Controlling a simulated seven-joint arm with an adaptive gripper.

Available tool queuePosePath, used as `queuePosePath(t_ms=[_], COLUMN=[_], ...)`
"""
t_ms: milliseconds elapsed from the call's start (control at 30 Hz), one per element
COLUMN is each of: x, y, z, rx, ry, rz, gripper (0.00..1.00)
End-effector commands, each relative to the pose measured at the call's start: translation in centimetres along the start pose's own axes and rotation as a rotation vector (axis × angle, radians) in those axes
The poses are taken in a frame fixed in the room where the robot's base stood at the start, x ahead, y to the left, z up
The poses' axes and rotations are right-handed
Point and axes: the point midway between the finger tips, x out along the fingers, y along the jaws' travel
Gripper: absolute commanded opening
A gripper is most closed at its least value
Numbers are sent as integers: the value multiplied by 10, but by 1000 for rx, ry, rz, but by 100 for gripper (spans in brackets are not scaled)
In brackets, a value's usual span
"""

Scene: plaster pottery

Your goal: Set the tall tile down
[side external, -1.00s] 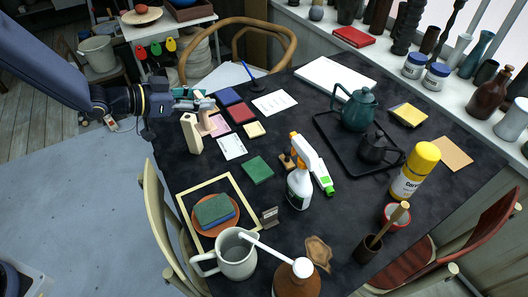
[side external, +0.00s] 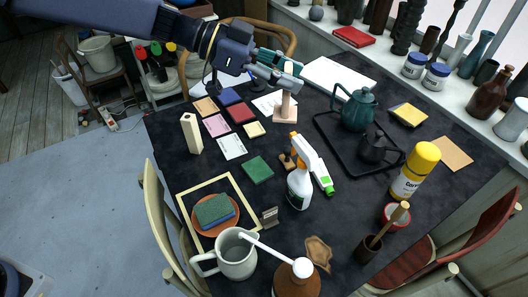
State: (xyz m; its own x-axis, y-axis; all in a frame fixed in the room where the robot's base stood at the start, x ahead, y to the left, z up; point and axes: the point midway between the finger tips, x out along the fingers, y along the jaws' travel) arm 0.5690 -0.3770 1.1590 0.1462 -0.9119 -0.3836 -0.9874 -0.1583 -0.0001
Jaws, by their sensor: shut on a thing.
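My gripper (side external: 288,84), at the end of the arm reaching in from the upper left, is shut on a pale wooden piece (side external: 285,109). This piece has an upright handle-like part and a wider flat lower part. It is above or at the tabletop near the back; I cannot tell whether it touches. A tall cream tile (side external: 191,133), with a dark mark near its top, stands upright and apart from my gripper at the table's left side.
Flat tiles lie on the dark table: blue (side external: 229,96), red (side external: 240,113), pink (side external: 216,125) and green (side external: 258,170). A black tray (side external: 340,150) with a teal teapot (side external: 355,108) is to the right. A spray bottle (side external: 299,180) stands in front.

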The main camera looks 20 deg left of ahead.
Motion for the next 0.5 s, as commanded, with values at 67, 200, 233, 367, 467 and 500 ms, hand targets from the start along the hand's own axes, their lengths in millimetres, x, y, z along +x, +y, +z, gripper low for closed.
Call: queuePosePath(t_ms=[67, 200, 233, 367, 467, 500], x=[29, 60, 65, 82, 92, 96], y=[26, 64, 72, 98, 115, 122], z=[-7, -10, -11, -9, -6, -5], rx=[50, 118, 130, 172, 200, 211], ry=[-1, -2, -1, 0, 0, 0], rz=[123, 287, 317, 421, 486, 512], gripper=[0, 0, 0, 0, 0, 0])
